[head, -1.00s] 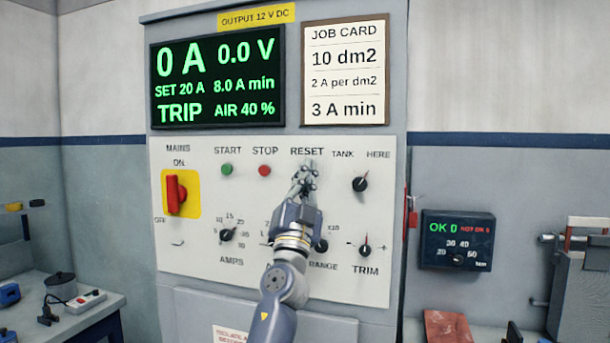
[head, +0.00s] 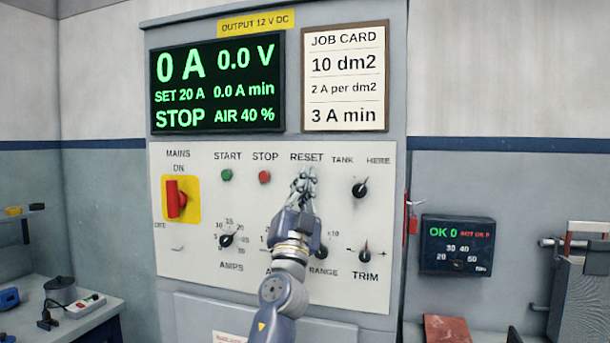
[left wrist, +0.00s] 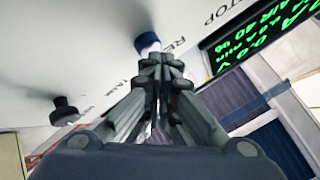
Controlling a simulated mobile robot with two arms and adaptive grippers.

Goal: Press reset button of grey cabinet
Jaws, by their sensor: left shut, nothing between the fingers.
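The grey cabinet (head: 393,215) stands in front of me with a white control panel (head: 200,258). Its green display (head: 216,84) reads 0 A, 0.0 V, SET 20 A, 0.0 A min, STOP, AIR 40 %. My left gripper (head: 304,176) is shut and empty, its fingertips at the spot under the RESET label. The gripper hides the reset button in the head view. In the left wrist view the button (left wrist: 148,42) is a blue cap just beyond the shut fingertips; I cannot tell whether they touch it. My right gripper is not in view.
Left of the gripper are a red STOP button (head: 265,177), a green START button (head: 227,175) and the red mains switch (head: 175,198). A knob (head: 360,187) sits close on the right. A job card (head: 345,76) hangs above.

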